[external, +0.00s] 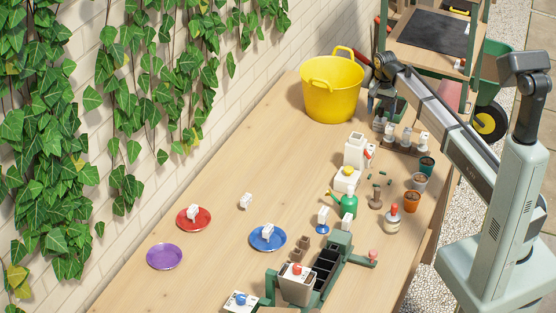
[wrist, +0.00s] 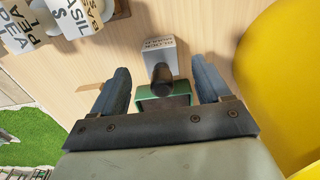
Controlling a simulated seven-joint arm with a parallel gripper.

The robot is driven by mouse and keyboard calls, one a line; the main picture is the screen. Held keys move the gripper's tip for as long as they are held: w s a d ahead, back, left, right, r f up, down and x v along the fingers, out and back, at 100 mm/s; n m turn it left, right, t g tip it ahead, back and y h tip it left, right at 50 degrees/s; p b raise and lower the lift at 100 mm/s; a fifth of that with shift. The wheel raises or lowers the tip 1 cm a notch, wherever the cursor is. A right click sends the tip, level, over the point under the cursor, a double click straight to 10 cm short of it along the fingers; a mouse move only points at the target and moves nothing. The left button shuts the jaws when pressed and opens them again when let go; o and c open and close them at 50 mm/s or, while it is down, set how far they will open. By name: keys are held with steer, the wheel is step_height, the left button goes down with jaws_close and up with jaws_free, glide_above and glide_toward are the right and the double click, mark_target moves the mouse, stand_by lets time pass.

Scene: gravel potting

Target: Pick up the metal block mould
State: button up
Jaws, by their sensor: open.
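The metal block mould (wrist: 158,54) stands on the wooden table in the wrist view. It is a grey block with lettering on its face and a dark round knob. A green frame-like part (wrist: 146,98) shows close to it, nearer my gripper; I cannot tell whether they are joined. My gripper (wrist: 163,75) is open, with one blue-grey finger on each side of the mould and gaps to both. In the external view my gripper (external: 385,98) is at the far end of the table, right of the yellow tub. The mould is hard to make out there.
The yellow tub (external: 332,92) stands close beside my gripper and fills the wrist view's right side (wrist: 288,70). White lettered labels (wrist: 72,14) stand at the upper left there. Bottles, pots, a red plate (external: 182,222) and a blue plate (external: 279,245) occupy the nearer table.

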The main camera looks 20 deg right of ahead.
mark_target(380, 119)
steer(key=shift+w+d+f, duration=0.1)
steer(key=shift+f, duration=1.1)
steer(key=shift+w+f, duration=0.1)
steer(key=shift+f, duration=1.05)
steer(key=shift+c, duration=0.2)
steer(key=c, duration=1.1)
steer(key=shift+r, duration=0.15)
steer(key=shift+c, duration=0.2)
